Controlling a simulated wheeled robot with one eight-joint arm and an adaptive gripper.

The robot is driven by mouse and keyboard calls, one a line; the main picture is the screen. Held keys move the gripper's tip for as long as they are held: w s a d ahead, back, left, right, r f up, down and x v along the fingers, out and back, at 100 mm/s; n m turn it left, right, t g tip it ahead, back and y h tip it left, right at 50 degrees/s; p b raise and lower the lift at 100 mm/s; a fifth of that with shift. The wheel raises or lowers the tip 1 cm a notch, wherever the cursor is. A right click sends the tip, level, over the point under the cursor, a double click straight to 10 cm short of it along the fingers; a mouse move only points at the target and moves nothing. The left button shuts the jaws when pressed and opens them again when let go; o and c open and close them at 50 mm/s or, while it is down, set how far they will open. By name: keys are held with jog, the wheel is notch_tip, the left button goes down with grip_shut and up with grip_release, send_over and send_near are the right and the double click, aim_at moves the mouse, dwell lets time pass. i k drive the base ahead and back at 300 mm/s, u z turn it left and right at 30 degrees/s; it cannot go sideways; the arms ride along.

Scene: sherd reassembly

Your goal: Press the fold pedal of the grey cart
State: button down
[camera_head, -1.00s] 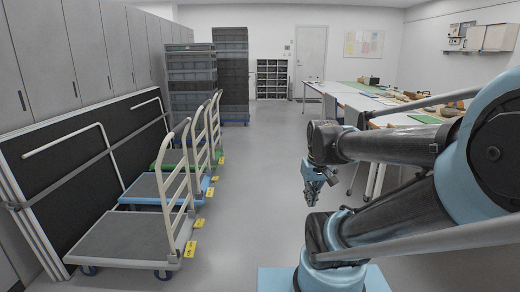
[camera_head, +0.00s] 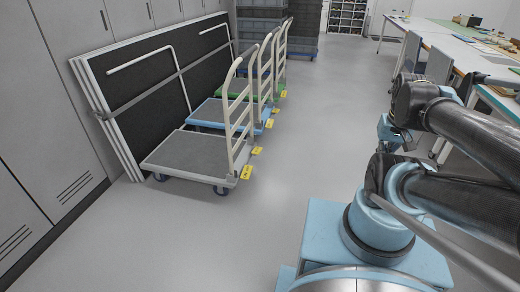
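The nearest cart, with a grey deck and pale grey rim (camera_head: 190,155), stands on the floor at left of centre. Its cream handle (camera_head: 240,125) is upright at the right end. A yellow piece with dark marks (camera_head: 247,173) shows low beside that end; I cannot tell whether it is the pedal or a label. My gripper (camera_head: 388,130) is at the right, well apart from the cart and partly hidden by my arm. Its fingers are too small and covered to read.
A blue-rimmed cart (camera_head: 212,126) and a green-rimmed cart (camera_head: 222,92) stand behind, each with yellow pieces. Black panels (camera_head: 140,95) lean on the left cabinets. Long tables (camera_head: 440,42) stand at the right. The middle floor (camera_head: 310,125) is clear.

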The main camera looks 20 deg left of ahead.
aim_at(258, 151)
jog(key=k, duration=1)
jog(key=u, duration=1.15)
jog(key=i, duration=1.65)
jog(key=z, duration=0.95)
